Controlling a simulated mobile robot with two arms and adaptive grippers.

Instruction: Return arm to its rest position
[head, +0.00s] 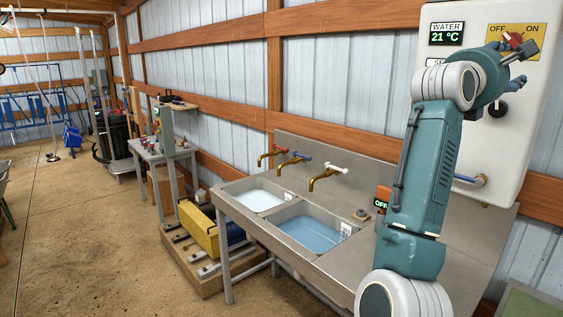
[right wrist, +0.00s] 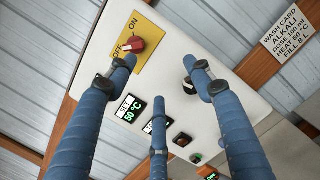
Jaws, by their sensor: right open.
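My right gripper (head: 514,66) is at the upper right of the head view, in front of a white wall-mounted water heater (head: 462,25). In the right wrist view its blue fingers (right wrist: 164,85) are spread and hold nothing. One fingertip overlaps the lower edge of the red knob (right wrist: 137,44) on the yellow OFF/ON plate (right wrist: 157,50). I cannot tell whether it touches. Another fingertip is beside a black knob (right wrist: 188,86). My right arm reaches up, bent at the elbow. My left gripper is not in view.
The steel sink (head: 338,262) with two filled basins and several brass taps (head: 325,178) stands left of my arm. A wash card (right wrist: 290,45) hangs on the wall. The heater displays read WATER 21 °C and SET 50 °C. Open concrete floor (head: 90,230) lies at left.

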